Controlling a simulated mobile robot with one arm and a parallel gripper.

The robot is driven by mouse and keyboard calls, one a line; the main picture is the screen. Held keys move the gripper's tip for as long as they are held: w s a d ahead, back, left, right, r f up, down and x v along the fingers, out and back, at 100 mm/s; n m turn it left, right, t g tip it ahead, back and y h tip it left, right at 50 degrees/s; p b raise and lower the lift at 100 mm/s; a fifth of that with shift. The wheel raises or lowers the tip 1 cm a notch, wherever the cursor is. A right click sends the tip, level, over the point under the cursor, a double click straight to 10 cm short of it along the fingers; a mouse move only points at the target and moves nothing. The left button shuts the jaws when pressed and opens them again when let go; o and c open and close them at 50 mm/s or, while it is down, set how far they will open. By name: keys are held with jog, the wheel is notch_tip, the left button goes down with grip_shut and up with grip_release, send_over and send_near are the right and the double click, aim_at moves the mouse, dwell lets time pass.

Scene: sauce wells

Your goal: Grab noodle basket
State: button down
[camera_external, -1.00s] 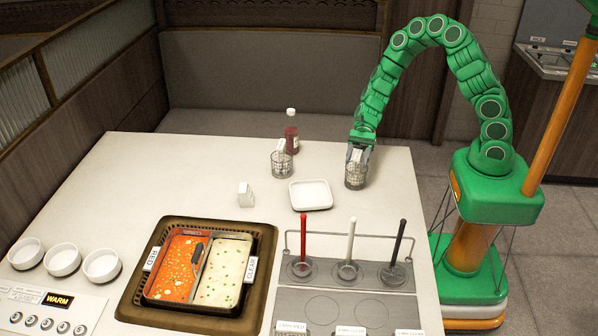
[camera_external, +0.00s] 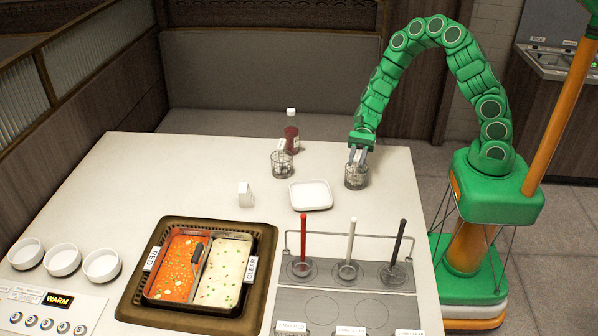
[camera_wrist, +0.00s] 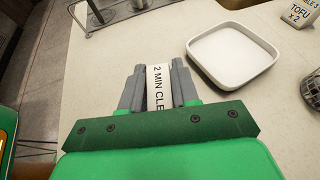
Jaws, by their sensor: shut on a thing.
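A small wire noodle basket (camera_external: 355,179) stands on the white table near its right edge. My gripper (camera_external: 357,156) reaches down from above to the top of this basket. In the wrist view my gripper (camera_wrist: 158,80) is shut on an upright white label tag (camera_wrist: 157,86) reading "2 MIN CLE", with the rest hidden. The basket's wire body is hidden below the fingers in the wrist view. A second wire basket (camera_external: 281,166) with a white tag stands farther left, apart from my gripper.
A white square dish (camera_external: 311,195) lies left of and nearer than the held basket. A red sauce bottle (camera_external: 291,135) stands behind the second basket. A two-part broth pot (camera_external: 226,272) and a rack with three ladles (camera_external: 350,233) are at the front.

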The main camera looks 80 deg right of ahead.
jog(key=shift+r, duration=0.1)
jog(key=shift+r, duration=0.8)
jog(key=s+r, duration=1.1)
jog(key=s, duration=0.3)
jog(key=shift+d, duration=0.4)
jog(key=shift+r, duration=0.1)
